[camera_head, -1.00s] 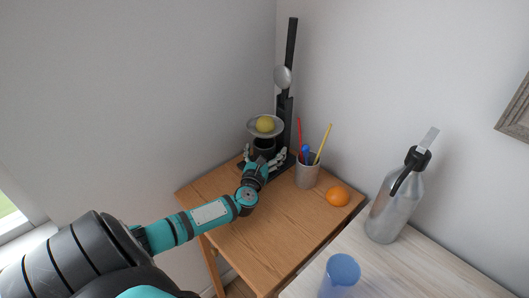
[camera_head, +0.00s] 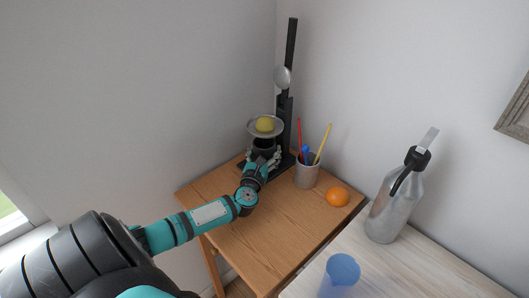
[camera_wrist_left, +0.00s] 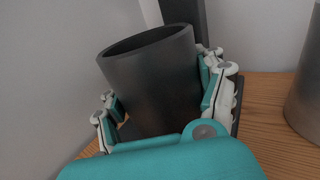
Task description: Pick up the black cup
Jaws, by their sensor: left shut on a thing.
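The black cup (camera_head: 263,146) stands at the back of the wooden table, on or by the dark base of a black stand. In the left wrist view the cup (camera_wrist_left: 153,84) fills the middle, dark grey and open at the top. My left gripper (camera_head: 262,158) is shut on the cup, with one finger on each side of it; the gripper also shows in the left wrist view (camera_wrist_left: 165,112). The cup's lower part is hidden by the gripper. My right gripper is not in view.
A scale pan (camera_head: 279,131) with a yellow fruit (camera_head: 265,124) is just above the cup, in front of the black stand (camera_head: 291,50). A pencil holder (camera_head: 307,174) and an orange (camera_head: 338,196) are to the right.

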